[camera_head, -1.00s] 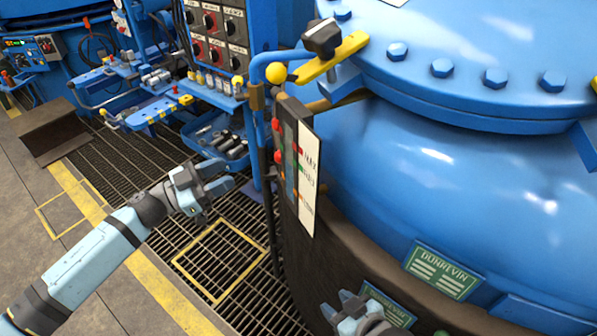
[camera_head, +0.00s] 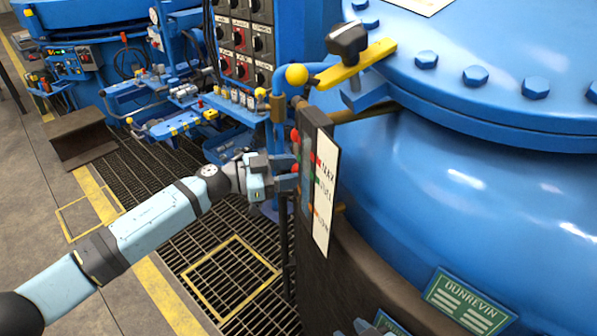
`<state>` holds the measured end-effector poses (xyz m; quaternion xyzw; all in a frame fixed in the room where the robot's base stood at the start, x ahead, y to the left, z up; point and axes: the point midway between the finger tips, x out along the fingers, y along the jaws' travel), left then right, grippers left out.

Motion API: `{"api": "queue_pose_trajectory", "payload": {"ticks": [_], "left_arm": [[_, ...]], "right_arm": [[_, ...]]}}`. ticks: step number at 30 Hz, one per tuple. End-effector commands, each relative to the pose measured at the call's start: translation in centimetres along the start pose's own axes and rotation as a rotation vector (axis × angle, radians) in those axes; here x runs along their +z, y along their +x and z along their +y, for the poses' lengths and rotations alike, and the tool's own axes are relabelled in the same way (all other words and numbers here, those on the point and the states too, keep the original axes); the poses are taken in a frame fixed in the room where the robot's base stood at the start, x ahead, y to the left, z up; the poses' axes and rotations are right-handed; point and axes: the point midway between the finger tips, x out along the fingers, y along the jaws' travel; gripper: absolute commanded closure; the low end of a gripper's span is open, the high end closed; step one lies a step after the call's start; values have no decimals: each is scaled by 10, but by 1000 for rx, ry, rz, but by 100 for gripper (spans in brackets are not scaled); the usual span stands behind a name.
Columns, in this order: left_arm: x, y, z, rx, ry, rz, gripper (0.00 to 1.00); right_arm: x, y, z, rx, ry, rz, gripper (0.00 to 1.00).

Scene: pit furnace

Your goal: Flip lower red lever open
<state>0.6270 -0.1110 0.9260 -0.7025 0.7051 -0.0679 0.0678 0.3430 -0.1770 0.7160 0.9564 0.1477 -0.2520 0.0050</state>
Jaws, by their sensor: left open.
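A dark upright gauge panel (camera_head: 318,125) with a white label strip (camera_head: 325,195) stands against the blue vessel. A red knob (camera_head: 295,135) shows on its left edge, near the top. Lower on that edge, the red lever parts are largely hidden behind my left gripper, so I cannot tell their position. My left gripper (camera_head: 288,173) is open, with its fingertips at the panel's left edge. I cannot tell whether they touch a lever.
The blue bolted vessel (camera_head: 450,190) fills the right side. A yellow bar with a black knob (camera_head: 347,38) projects above the panel. A blue tool bench (camera_head: 180,122) and switch cabinet (camera_head: 240,40) stand behind. Floor grating (camera_head: 225,225) is open below my left arm.

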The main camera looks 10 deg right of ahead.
Motion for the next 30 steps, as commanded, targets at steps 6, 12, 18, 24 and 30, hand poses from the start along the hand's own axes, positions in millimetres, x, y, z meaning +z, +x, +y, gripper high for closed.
{"api": "queue_pose_trajectory", "payload": {"ticks": [6, 12, 18, 24, 30], "left_arm": [[0, 19, 0, 0, 2, 0, 57], [0, 21, 0, -1, 1, -1, 57], [0, 21, 0, -1, 1, 0, 77], [0, 21, 0, -1, 1, 0, 100], [2, 18, 1, -8, 4, 32, 100]], "right_arm": [[2, 1, 0, -3, 0, 0, 57], [2, 1, 0, -3, 0, -1, 57], [3, 1, 0, -4, 0, -1, 57], [3, 1, 0, -3, 0, -2, 57], [7, 3, 0, -4, 1, -1, 57]]}}
